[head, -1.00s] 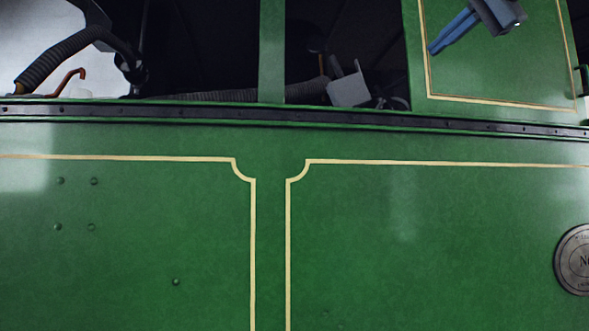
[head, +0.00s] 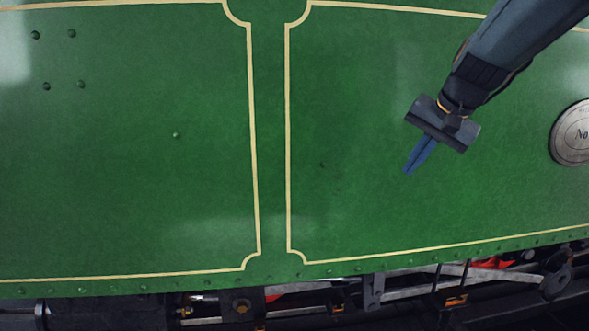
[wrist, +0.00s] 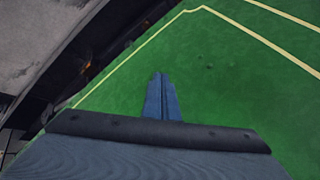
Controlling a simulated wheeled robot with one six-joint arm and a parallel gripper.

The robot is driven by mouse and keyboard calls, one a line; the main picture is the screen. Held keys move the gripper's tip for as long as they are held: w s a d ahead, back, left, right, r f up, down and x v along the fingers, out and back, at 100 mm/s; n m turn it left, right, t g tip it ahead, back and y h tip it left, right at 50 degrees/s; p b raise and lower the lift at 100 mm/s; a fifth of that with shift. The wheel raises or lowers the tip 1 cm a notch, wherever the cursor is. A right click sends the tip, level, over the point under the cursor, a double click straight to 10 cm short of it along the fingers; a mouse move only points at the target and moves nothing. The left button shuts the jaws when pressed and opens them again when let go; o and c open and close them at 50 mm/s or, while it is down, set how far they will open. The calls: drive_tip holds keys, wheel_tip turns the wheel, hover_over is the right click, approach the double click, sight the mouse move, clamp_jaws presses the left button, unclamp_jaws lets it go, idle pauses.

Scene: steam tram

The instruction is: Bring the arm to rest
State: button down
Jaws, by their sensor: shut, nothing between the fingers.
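My gripper (head: 407,171) shows in the head view to the right of the middle, in front of the green side panel of the tram. Its blue fingers are together and empty, and they point down and to the left. My arm comes in from the upper right corner. In the wrist view the two shut fingers (wrist: 160,78) point toward the green panel, with nothing between them. The gap between the fingertips and the panel cannot be judged.
The green panel (head: 150,200) with cream lining and a few rivets fills most of the head view. A round number plate (head: 574,133) is at the right edge. Below the panel's lower edge, dark rods and running gear (head: 374,291) show. The panel's left part is clear.

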drive_tip(key=s+a+f+n+g+h+b, duration=0.1)
drive_tip(key=s+a+f+n+g, duration=0.1)
drive_tip(key=s+f, duration=0.8)
drive_tip(key=s+a+f+n+g+b, duration=0.1)
drive_tip(key=s+a+f+n, duration=0.4)
drive_tip(key=s+f, duration=0.5)
wheel_tip(320, 180, down, 8)
drive_tip(key=shift+a+f+g+h, duration=0.2)
drive_tip(key=shift+g+h, duration=0.2)
drive_tip(key=shift+g, duration=0.5)
drive_tip(key=shift+a+r, duration=0.1)
